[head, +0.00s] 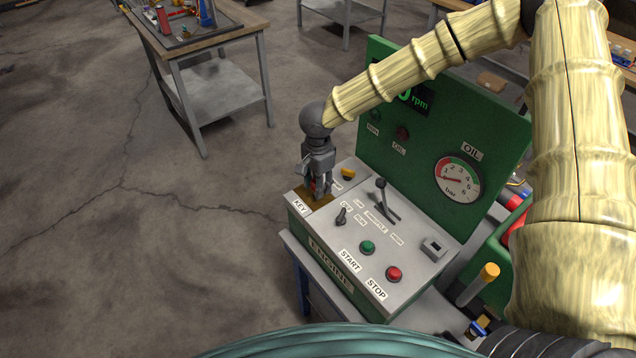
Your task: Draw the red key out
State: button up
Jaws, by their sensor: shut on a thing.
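My gripper (319,186) points down over the brass plate (322,200) beside the KEY label (300,206), at the left end of the engine panel's top. It is shut on the red key (313,183), of which only a small red patch shows between the fingers. The fingers hide the rest of the key and the keyhole. I cannot tell whether the key's shaft is in the plate or clear of it.
The engine panel (345,232) carries a throttle lever (382,190), a small toggle (341,215), a green START button (368,247) and a red STOP button (393,274). A green gauge board (440,140) rises behind. Open floor (150,260) lies left.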

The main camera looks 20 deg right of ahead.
jog(key=shift+r+p, duration=1.95)
jog(key=shift+r, duration=0.05)
